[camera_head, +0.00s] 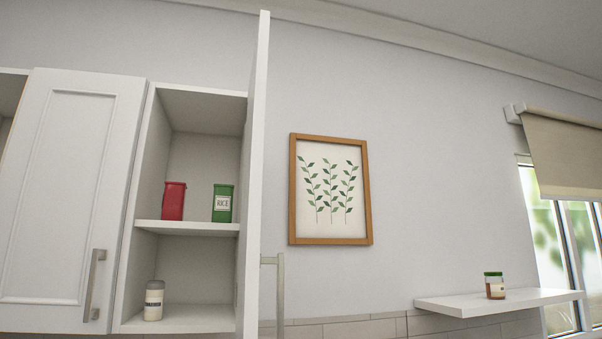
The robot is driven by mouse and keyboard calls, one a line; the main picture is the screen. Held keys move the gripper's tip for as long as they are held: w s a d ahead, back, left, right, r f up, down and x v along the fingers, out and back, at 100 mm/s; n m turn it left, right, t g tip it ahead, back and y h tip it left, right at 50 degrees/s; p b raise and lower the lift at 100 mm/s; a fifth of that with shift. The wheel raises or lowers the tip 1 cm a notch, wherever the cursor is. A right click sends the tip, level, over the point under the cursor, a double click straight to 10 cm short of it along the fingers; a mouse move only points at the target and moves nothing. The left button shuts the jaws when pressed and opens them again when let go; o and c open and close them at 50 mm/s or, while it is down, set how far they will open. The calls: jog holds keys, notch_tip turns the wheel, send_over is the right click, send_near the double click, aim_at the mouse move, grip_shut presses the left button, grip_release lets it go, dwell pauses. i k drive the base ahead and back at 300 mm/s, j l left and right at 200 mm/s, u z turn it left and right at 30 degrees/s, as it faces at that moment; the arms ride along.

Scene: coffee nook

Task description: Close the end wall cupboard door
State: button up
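The end wall cupboard (188,228) stands open at the left of centre in the head view. Its white door (256,150) is swung out on the cupboard's right side and is seen nearly edge-on. The door's pale bar handle (280,292) sticks out to the right near the door's lower end. Inside, a red tin (173,201) and a green tin labelled rice (222,203) stand on the middle shelf. My gripper is not in view.
A neighbouring cupboard door (68,200) at the left is shut or nearly so. A framed plant picture (330,240) hangs right of the open door. A white shelf (460,304) with a green-lidded jar (494,286) juts out at the lower right, near the window.

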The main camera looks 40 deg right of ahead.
aim_at(250, 260)
jog(key=i+l, duration=0.15)
jog(key=l, duration=0.25)
jog(key=i+l+u, duration=0.1)
jog(key=l, duration=0.25)
jog(key=i+l+u, duration=0.1)
jog(key=l, duration=0.3)
